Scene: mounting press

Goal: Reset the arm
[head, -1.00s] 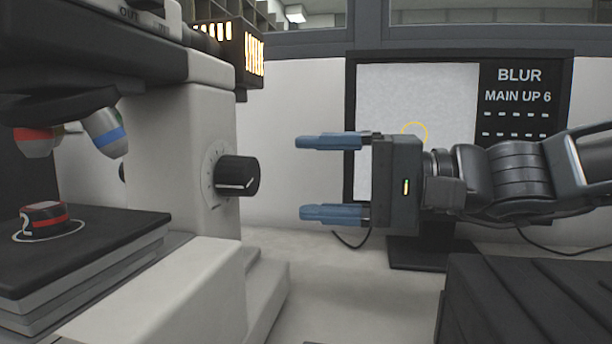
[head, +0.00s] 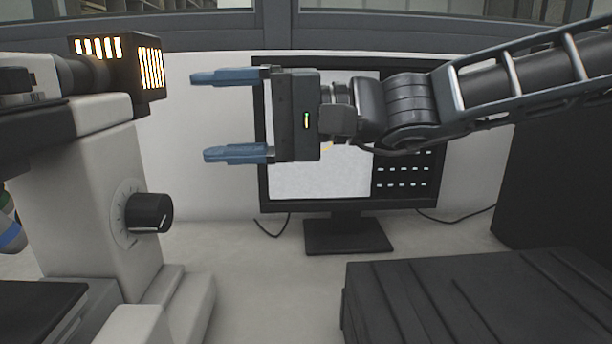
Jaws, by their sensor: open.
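My gripper (head: 228,115) is open and empty, its two blue fingers pointing left. It is raised in front of the monitor (head: 318,190) and hides part of its screen. My arm reaches in from the right edge of the head view. The gripper is apart from the microscope (head: 75,195) at the left and sits above and to the right of its black knob (head: 149,213). Nothing is between the fingers.
A glowing lamp housing (head: 120,68) sits at the back of the microscope. A black ribbed case (head: 480,300) fills the bench at the lower right. Bare bench (head: 270,290) lies between microscope and case. A dark panel (head: 560,170) stands at the right.

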